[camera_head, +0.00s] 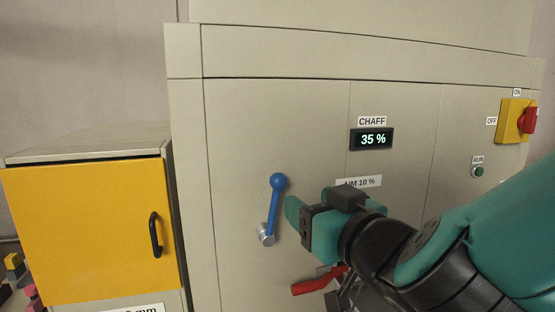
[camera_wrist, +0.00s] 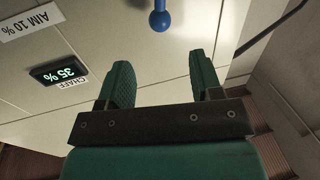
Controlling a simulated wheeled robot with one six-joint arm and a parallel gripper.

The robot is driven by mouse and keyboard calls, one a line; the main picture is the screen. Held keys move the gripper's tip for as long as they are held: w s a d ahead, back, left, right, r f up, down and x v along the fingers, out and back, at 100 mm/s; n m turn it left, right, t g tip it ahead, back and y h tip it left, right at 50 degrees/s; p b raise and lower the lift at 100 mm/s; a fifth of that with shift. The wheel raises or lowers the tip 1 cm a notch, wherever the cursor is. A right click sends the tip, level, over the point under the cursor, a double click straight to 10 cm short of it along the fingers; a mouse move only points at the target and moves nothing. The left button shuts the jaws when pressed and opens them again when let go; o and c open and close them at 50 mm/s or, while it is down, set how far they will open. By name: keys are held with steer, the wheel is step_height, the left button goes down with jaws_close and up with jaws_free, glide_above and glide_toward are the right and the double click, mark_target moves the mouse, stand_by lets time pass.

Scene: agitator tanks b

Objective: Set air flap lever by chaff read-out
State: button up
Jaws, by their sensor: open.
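The blue lever (camera_head: 272,208) with a round ball knob (camera_head: 277,181) stands nearly upright on a silver pivot (camera_head: 266,235), tilted slightly right at the top. The CHAFF read-out (camera_head: 372,139) shows 35 %. A label below it (camera_head: 360,182) reads AIM 10 %, partly covered by my arm. The blue knob (camera_wrist: 160,20) shows beyond the fingertips.
A red handle (camera_head: 318,281) sits low, partly behind my arm. A yellow and red ON/OFF switch (camera_head: 518,121) and a RUN button (camera_head: 478,172) are at the right. A yellow door (camera_head: 90,230) with a black handle (camera_head: 155,235) is at the left. The panel around the lever's left is bare.

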mark_target(283, 182)
steer(key=p+x, duration=0.6)
steer(key=x, duration=0.4)
steer(key=shift+w+a+r, duration=0.15)
steer(key=shift+w, duration=0.2)
steer(key=shift+w+a+p, duration=0.2)
steer(key=shift+w+p, duration=0.15)
steer(key=c, duration=1.1)
